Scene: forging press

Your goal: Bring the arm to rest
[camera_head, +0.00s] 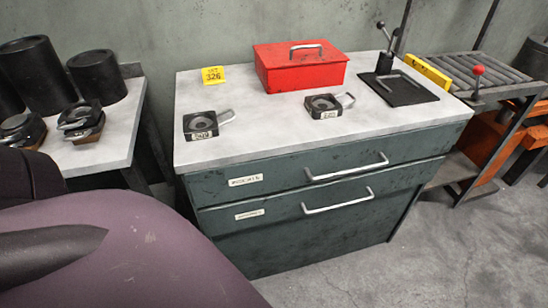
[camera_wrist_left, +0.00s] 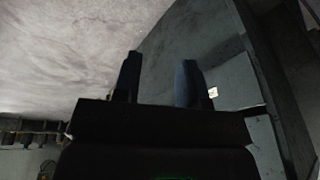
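My left gripper (camera_wrist_left: 157,75) shows in the left wrist view with its two dark fingers apart and nothing between them. It is open and empty. A dark greenish-grey panel (camera_wrist_left: 222,50) lies behind and to the right of the fingers, with a small pale label near the right finger. I cannot tell the distance to it. In the head view a large purple-grey link of my arm (camera_head: 140,250) fills the lower left corner. Neither gripper shows in the head view, and my right gripper is in neither view.
A dark green drawer cabinet (camera_head: 305,225) with a pale top stands ahead. On it are a red box (camera_head: 300,72), two small black dies (camera_head: 200,125) and a black plate with a lever (camera_head: 403,88). A side table (camera_head: 118,135) stands left, a roller rack (camera_head: 485,75) right. Floor shows at lower right.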

